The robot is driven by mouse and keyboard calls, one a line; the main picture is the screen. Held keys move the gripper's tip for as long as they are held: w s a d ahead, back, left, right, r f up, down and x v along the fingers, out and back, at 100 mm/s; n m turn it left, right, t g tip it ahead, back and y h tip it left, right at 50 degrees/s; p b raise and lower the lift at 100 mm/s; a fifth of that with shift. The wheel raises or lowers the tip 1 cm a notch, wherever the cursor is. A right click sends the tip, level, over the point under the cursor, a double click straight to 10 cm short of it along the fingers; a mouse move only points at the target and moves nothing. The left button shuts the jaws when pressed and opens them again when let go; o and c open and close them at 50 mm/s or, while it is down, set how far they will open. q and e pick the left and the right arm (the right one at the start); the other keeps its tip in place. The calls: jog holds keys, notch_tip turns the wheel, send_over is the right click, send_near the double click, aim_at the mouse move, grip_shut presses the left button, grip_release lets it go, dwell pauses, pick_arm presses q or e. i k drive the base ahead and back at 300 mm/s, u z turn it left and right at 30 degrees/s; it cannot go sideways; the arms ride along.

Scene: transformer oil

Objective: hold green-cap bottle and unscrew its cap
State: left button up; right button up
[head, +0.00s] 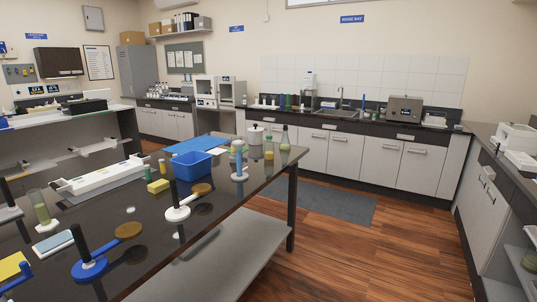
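A slim clear bottle with a greenish tint and a dark top (285,143) stands upright at the far right end of the dark table. A shorter container with yellow content (268,147) stands just left of it. Small yellow-green vials (147,172) stand nearer the middle of the table, behind a yellow block. Neither of my grippers shows in the head view, and nothing is seen touching these containers.
Wood floor (340,245) is open to the right. Cabinets with a sink line the back wall.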

aim_at(268, 145)
jog(key=z, duration=0.65)
jog(key=i, duration=0.85)
jog(key=z, duration=0.65)
jog(key=i, duration=1)
jog(key=u, duration=0.7)
jog(key=i, duration=0.8)
jog(key=u, duration=0.9)
